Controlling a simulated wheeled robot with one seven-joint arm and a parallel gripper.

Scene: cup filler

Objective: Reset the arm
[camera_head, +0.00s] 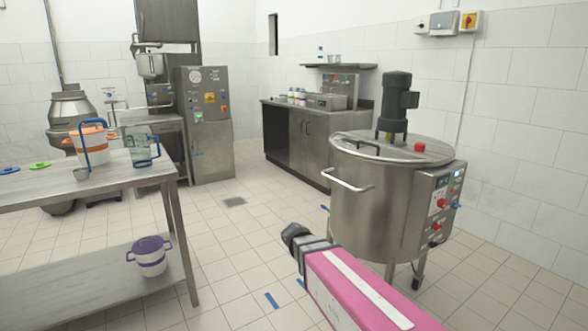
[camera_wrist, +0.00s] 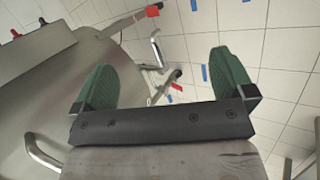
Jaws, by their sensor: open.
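My gripper (camera_wrist: 166,70) shows in the wrist view with its two green fingers wide apart and nothing between them. The steel mixing vat (camera_head: 375,195) with a dark motor on its lid stands right of centre in the head view. Its curved steel side also shows at the left of the wrist view (camera_wrist: 40,95), close to my gripper. My pink arm link reaches in from the bottom right of the head view, in front of the vat. My gripper's fingers cannot be made out in the head view.
A steel table (camera_head: 110,185) at the left holds an orange-and-white bucket (camera_head: 88,138) and a clear jug (camera_head: 140,155). A purple-and-white bucket (camera_head: 150,258) stands on its lower shelf. A steel counter (camera_head: 318,145) stands at the back.

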